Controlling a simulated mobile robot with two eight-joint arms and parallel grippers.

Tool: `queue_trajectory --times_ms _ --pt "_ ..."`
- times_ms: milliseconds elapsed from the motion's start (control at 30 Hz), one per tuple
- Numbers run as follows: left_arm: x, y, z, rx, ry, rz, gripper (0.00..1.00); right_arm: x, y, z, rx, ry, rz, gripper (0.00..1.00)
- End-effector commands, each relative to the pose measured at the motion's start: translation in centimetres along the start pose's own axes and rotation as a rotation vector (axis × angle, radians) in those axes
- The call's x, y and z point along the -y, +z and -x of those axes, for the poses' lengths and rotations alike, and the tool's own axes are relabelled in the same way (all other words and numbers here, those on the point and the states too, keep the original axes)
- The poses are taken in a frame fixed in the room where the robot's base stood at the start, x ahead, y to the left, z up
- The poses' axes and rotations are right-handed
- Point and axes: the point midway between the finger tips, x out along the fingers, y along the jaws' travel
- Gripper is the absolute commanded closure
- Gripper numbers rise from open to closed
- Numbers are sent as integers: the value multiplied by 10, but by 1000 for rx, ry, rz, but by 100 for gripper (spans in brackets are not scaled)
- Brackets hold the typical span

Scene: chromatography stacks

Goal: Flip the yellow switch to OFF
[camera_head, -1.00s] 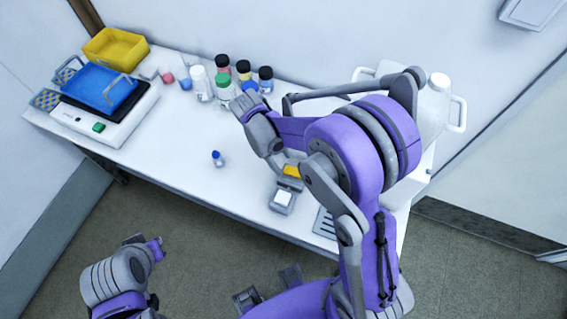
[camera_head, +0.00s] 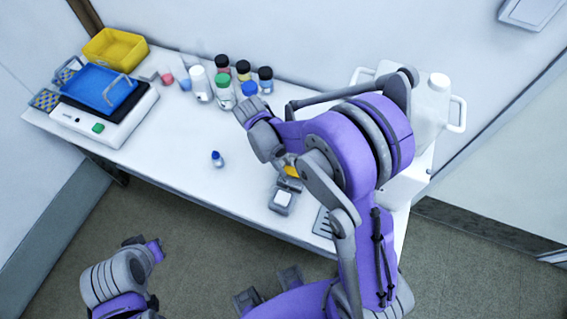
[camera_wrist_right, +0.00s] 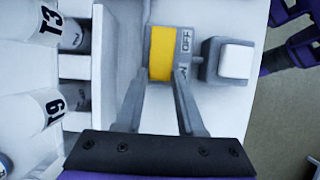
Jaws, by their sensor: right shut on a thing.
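The yellow switch (camera_wrist_right: 162,54) sits on a white panel in the right wrist view, beside a label reading OFF at its upper end and a partly covered label at its lower end. My right gripper (camera_wrist_right: 161,76) has its two fingers at the near end of the switch, one on each side, and is shut on it. In the head view a small part of the yellow switch (camera_head: 291,171) shows beside my right arm, which hides the fingers there. My left arm is at the lower left of the head view; its gripper does not show.
A grey block with a white square button (camera_wrist_right: 237,60) stands close right of the switch. Bottles (camera_head: 224,90) stand at the table's back; a small blue-capped vial (camera_head: 217,159) stands in clear table space.

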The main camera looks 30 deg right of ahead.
Motion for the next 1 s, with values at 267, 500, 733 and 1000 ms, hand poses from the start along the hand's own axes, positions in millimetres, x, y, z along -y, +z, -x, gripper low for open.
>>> queue_trajectory --times_ms 267,500,733,1000 --pt "0 1 -1 1 0 0 100 0 8 2 -136 -2 -3 100" --pt "0 2 -2 2 0 0 100 0 15 4 -328 -2 -2 100" --pt "0 3 -2 2 0 0 100 0 15 6 -367 1 0 100" --pt "0 2 -2 2 0 0 100 0 15 6 -365 0 0 45"
